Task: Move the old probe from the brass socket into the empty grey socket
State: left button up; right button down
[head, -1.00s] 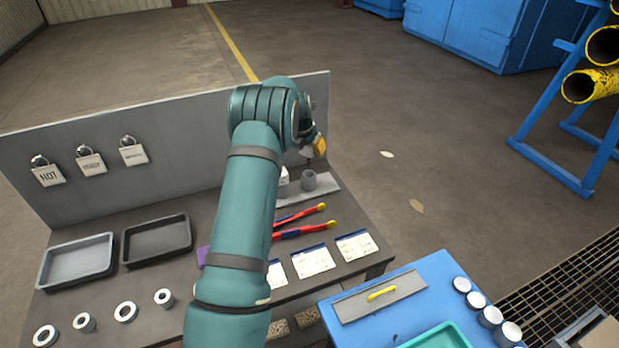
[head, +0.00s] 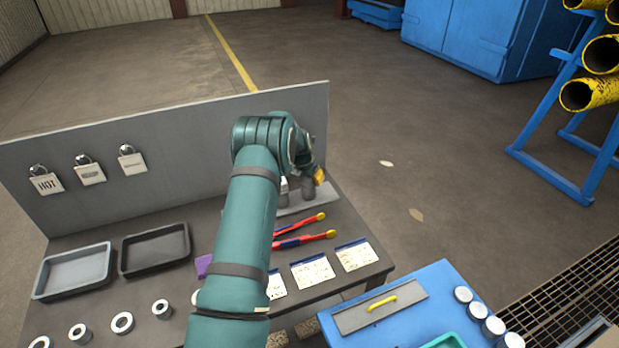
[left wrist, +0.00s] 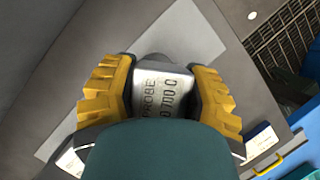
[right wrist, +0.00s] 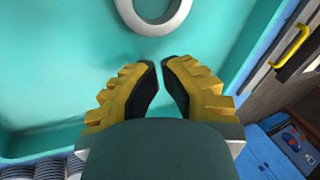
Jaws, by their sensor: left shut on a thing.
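My left gripper (head: 318,177) is shut on the old probe. In the left wrist view the probe's grey head (left wrist: 166,88), lettered "PROBE" and "0 700 C", sits between the yellow fingers (left wrist: 160,92). In the head view this gripper is right over a dark grey socket (head: 308,191) on the light grey plate (head: 325,198). I cannot tell whether the probe's lower end is inside it. A second upright piece (head: 283,187) stands left of it, mostly behind my arm; I cannot make out a brass socket. My right gripper (right wrist: 161,68) is empty, with a narrow gap between its fingers.
Two red-and-blue tools (head: 303,240) and several cards (head: 312,271) lie in front of the plate. Two trays (head: 75,270) and several rings (head: 122,322) are at left. A grey panel (head: 200,130) stands behind. My right gripper is above a teal tray (right wrist: 60,60) holding a ring (right wrist: 153,20).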

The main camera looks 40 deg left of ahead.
pick_arm(q)
jog(key=o, duration=1.3)
jog(key=shift+f, duration=0.1)
jog(key=shift+r, duration=0.2)
pick_arm(e)
jog(key=shift+r, duration=0.1)
jog(key=shift+r+p, duration=0.35)
jog(key=shift+p, duration=0.1)
pick_arm(q)
jog(key=v, duration=1.2)
jog(key=shift+d, duration=0.1)
jog(key=shift+f, duration=0.1)
